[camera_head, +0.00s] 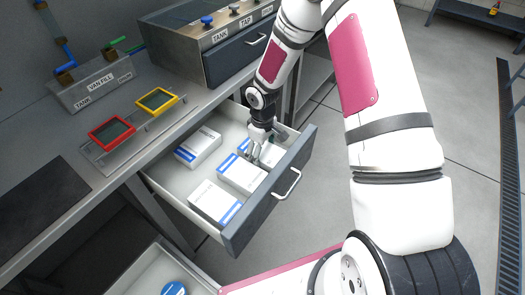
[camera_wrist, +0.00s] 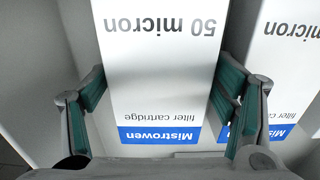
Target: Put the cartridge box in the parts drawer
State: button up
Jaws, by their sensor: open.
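An open drawer (camera_head: 160,185) under the bench holds several white cartridge boxes with blue bands. One box (camera_head: 198,146) lies at the back left, one (camera_head: 214,202) at the front left, one (camera_head: 242,174) in the middle. Another (camera_head: 266,151) is partly hidden by my gripper (camera_head: 256,153). In the wrist view, my gripper (camera_wrist: 160,85) is open, its green-padded fingers on either side of a box (camera_wrist: 155,75) marked "50 micron filter cartridge Mistrowen". Whether the pads touch it is unclear. A second such box (camera_wrist: 288,80) stands just right of it.
The drawer front (camera_head: 270,195) has a bar handle (camera_head: 289,184). A second open drawer or bin (camera_head: 150,270) below holds a round blue-and-white item (camera_head: 174,289). The bench above carries a red-framed tray (camera_head: 112,132), a yellow-framed tray (camera_head: 157,101) and a labelled control box (camera_head: 215,40).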

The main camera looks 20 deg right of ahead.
jog(key=shift+r, duration=0.15)
notch_tip(320, 180, up, 12)
jog(key=r+p, duration=0.1)
notch_tip(320, 180, up, 10)
jog(key=m+h, duration=0.1)
send_over(263, 150)
jog(key=s+d, duration=0.2)
jog(key=s, duration=0.3)
jog(key=s+r+m+t+h, duration=0.1)
jog(key=s+r+m, duration=0.1)
jog(key=s+r, duration=0.55)
jog(key=s+a+r+m+t+y, duration=0.1)
jog(key=s+r+m, duration=0.1)
jog(key=s, duration=0.8)
jog(key=s+a+r+m+y, duration=0.1)
jog(key=s+r+m, duration=0.1)
jog(key=s+r, duration=0.3)
jog(key=s, duration=0.4)
jog(key=shift+s+r+t, duration=0.15)
jog(key=shift+s+t, duration=0.25)
